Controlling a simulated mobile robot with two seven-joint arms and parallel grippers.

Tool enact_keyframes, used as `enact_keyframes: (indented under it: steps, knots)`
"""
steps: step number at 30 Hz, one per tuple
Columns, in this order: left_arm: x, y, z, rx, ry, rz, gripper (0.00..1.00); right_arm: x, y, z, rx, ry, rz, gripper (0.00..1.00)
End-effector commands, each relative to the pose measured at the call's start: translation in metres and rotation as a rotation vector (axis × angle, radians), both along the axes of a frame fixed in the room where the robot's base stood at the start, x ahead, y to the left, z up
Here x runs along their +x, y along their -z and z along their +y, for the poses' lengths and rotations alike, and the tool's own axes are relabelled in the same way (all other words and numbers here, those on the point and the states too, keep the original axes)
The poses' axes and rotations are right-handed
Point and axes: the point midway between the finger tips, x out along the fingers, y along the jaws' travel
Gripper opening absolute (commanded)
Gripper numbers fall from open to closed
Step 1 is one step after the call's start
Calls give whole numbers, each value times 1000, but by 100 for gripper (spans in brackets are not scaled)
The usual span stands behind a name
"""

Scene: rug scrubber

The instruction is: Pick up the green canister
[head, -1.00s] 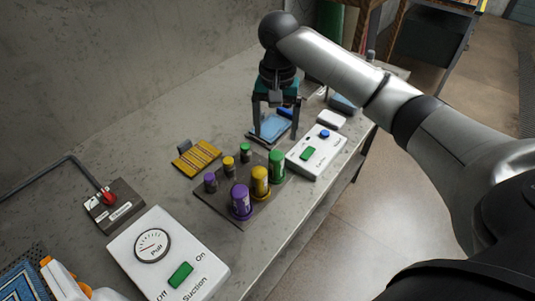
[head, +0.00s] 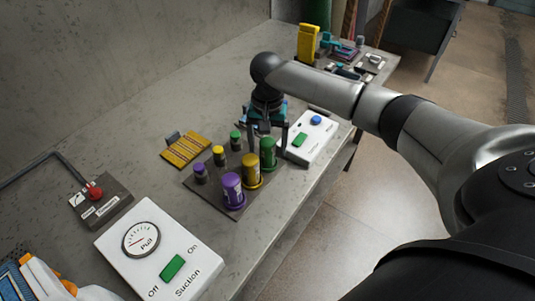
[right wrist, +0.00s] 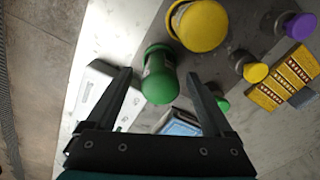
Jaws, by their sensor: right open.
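The large green canister (head: 268,153) stands upright at the right end of the front row on a dark tray (head: 213,190). A smaller green-capped canister (head: 235,140) stands behind it. My right gripper (head: 264,130) points down just behind the large green canister, open and empty. In the right wrist view the large green canister (right wrist: 160,85) appears ahead of the gap between the two spread fingers; contact cannot be told. The small green one (right wrist: 222,103) lies right of the right finger there. My left gripper is not in view.
Yellow (head: 252,170) and purple (head: 232,190) canisters stand close beside the green one. A white switch box (head: 311,140) is to its right, and a yellow striped block (head: 186,149) to its left. A white suction panel (head: 160,245) lies in front.

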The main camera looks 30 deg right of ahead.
Motion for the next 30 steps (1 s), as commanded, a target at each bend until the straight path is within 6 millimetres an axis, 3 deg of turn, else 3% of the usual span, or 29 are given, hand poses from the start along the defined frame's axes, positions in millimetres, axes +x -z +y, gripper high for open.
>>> enact_keyframes:
  steps: [4, 13, 30]
  knots:
    - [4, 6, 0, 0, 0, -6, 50, 0, 21, 0, -1, 0, 1, 86]
    - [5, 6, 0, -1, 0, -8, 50, 0, 25, 0, -1, -2, -1, 86]
    - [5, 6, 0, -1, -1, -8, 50, 0, 24, 0, -1, -1, -1, 23]
